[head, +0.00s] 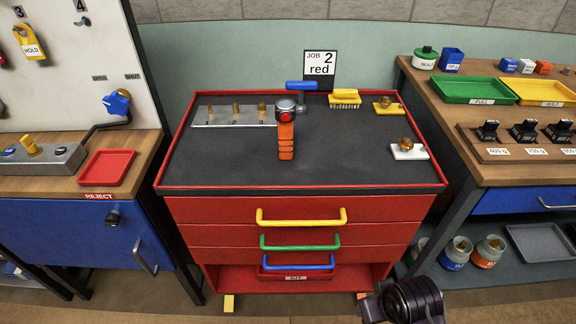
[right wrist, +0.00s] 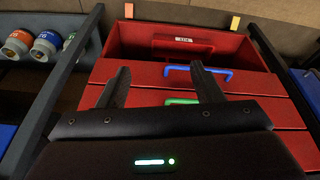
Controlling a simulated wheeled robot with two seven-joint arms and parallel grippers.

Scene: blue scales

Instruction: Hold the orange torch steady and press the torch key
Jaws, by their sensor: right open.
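The orange torch (head: 286,140) lies on the dark top of the red cabinet (head: 330,192). Its grey and black head is at the back, and its orange handle points to the front. A red round spot, perhaps the torch key (head: 284,117), shows on the head. My right arm shows at the bottom right of the head view, low in front of the cabinet and far from the torch. In the right wrist view my right gripper (right wrist: 158,82) is open and empty, its two fingers apart in front of the drawers. My left gripper is not in view.
A metal plate with brass pegs (head: 235,116), a blue-handled tool (head: 302,88), a yellow brush (head: 344,98) and a white block with a brass knob (head: 409,151) are on the top. Drawer handles, yellow (head: 301,219), green (head: 300,245) and blue, stick out in front. The top's front is clear.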

